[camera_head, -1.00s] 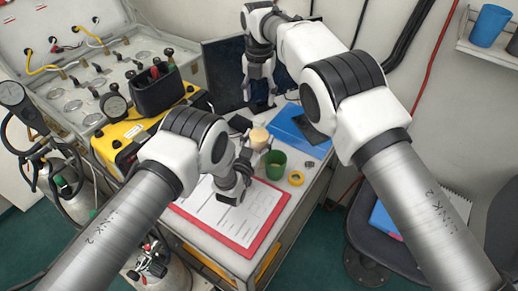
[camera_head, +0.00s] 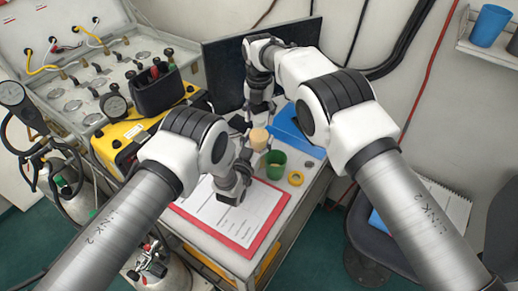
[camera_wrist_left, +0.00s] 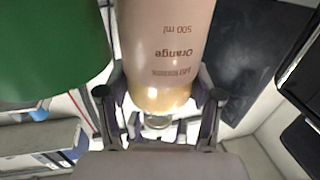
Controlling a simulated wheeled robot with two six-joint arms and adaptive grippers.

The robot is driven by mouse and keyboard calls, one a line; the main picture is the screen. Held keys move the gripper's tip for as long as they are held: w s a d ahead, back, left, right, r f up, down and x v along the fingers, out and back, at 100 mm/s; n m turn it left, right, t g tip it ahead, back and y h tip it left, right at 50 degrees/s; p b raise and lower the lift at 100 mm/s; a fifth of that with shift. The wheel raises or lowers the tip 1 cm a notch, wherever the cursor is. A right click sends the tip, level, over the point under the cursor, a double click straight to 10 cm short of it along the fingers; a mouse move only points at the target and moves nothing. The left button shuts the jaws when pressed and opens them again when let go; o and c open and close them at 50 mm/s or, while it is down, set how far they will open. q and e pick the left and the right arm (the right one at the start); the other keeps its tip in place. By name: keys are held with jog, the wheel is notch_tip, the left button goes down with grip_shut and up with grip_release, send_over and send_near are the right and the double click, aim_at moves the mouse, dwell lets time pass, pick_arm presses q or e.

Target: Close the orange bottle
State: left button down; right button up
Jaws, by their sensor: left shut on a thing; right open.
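The orange bottle (camera_head: 258,139) shows pale orange on the table in the head view. The left wrist view shows the bottle (camera_wrist_left: 165,45) up close, its "Orange 500 ml" label upside down. My left gripper (camera_wrist_left: 160,98) is shut on it, one finger on each side. In the head view my left gripper (camera_head: 244,158) reaches it from the near side. My right gripper (camera_head: 261,112) is open, pointing down just behind and above the bottle. I cannot tell what lies between its fingers, nor whether the bottle has a cap on.
A green cup (camera_head: 275,167) stands close to the bottle; a yellow tape roll (camera_head: 296,178) and a small dark round thing (camera_head: 309,165) lie to its right. A clipboard (camera_head: 262,232) lies in front, a blue folder (camera_head: 288,122) behind. A dark monitor (camera_head: 226,68) stands at the back.

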jog(key=shift+f, duration=0.3)
jog(key=shift+c, duration=0.4)
